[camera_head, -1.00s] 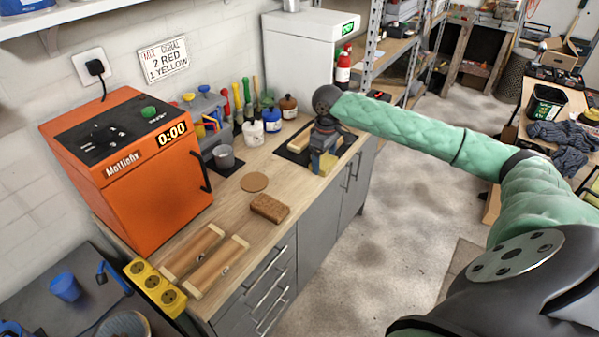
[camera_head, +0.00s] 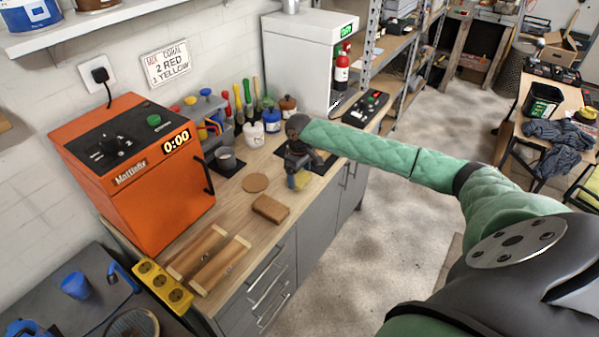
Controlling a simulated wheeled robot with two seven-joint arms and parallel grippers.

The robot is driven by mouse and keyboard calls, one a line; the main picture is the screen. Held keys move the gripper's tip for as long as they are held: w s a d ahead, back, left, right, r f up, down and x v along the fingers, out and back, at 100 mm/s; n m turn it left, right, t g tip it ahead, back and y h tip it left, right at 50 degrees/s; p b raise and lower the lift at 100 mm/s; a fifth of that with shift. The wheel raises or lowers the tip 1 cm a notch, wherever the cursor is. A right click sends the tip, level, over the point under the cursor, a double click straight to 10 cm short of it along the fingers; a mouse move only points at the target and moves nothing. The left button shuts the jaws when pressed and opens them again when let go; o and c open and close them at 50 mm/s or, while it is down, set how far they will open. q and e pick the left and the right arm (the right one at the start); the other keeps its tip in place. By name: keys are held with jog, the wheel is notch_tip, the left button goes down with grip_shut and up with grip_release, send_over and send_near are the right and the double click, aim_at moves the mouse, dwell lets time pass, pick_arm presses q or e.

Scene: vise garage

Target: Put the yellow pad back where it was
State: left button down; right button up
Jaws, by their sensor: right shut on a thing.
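The yellow pad (camera_head: 302,180) is small and mostly hidden by my right gripper (camera_head: 297,180). That gripper points down at the right part of the wooden worktop and is shut on the pad. The pad is by the front-left edge of a black mat (camera_head: 327,165). I cannot tell whether its underside touches the worktop. My left gripper is out of view.
A round cork disc (camera_head: 255,183) and a brown block (camera_head: 270,208) lie left of the gripper. Paint jars (camera_head: 254,133) stand behind. Wooden boards (camera_head: 219,264) lie nearer, beside the orange oven (camera_head: 140,185). The worktop's front edge is close.

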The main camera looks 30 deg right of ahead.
aim_at(300, 176)
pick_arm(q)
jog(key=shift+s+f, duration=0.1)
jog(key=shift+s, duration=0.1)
pick_arm(e)
jog(key=shift+f, duration=0.2)
jog(key=shift+f, duration=0.1)
jog(key=o, duration=0.9)
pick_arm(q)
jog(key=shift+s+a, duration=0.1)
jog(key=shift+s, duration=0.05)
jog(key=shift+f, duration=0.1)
pick_arm(e)
jog(key=shift+r+b, duration=0.35)
jog(key=shift+r, duration=0.05)
notch_tip(300, 176, up, 4)
jog(key=shift+r+b, duration=0.1)
jog(key=shift+b, duration=0.95)
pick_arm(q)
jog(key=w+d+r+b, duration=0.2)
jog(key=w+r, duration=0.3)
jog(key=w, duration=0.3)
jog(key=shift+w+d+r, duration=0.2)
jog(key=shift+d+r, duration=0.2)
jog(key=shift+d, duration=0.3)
pick_arm(e)
jog(key=shift+r, duration=3.6)
